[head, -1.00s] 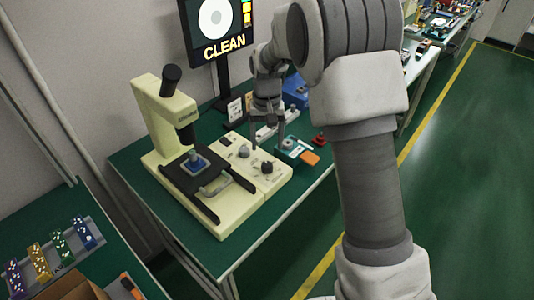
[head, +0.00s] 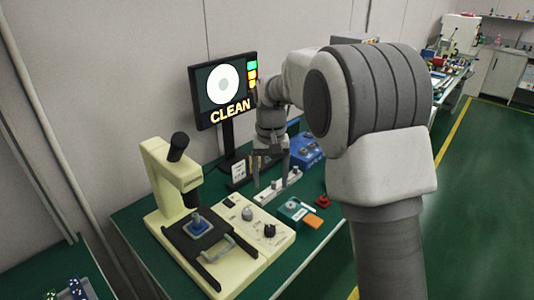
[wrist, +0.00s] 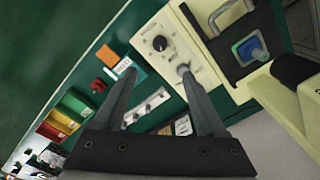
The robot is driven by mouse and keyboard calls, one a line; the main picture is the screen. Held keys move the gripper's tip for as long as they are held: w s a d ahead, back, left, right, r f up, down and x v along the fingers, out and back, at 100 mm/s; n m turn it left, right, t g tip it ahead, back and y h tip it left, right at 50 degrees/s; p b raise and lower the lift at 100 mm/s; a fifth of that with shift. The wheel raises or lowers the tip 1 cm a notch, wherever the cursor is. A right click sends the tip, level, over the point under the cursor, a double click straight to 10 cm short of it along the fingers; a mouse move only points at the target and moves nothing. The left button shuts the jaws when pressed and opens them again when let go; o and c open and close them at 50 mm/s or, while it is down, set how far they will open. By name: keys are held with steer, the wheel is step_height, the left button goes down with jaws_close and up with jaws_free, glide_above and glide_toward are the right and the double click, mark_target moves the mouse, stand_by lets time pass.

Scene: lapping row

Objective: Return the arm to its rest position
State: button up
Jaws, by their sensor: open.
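My gripper (head: 271,170) is open and empty in the head view, above the back of the green workbench (head: 140,215), behind the cream machine's control panel. In the wrist view its two fingers (wrist: 160,84) stand wide apart with nothing between them. My arm covers the right middle of the head view. The cream microscope-like machine (head: 157,170) stands left of my gripper, with a blue part (head: 197,224) on its black stage. The blue part also shows in the wrist view (wrist: 247,48).
A blue box (head: 308,150), a pale block with pegs (head: 278,187), a teal-and-orange item (head: 298,212) and a red knob (head: 323,201) lie nearby. Open green floor (head: 475,210) is at right.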

steer(key=s+d+r+t+p, duration=0.2)
steer(key=s+d+r, duration=0.2)
steer(key=s+r, duration=0.5)
steer(key=s+d+r+t+p, duration=0.2)
steer(key=s+d+r, duration=0.4)
steer(key=s, duration=0.5)
steer(key=s+t+p, duration=0.1)
steer(key=s, duration=0.7)
steer(key=shift+s+d+t, duration=0.25)
steer(key=shift+d+t, duration=0.05)
steer(key=shift+d, duration=0.15)
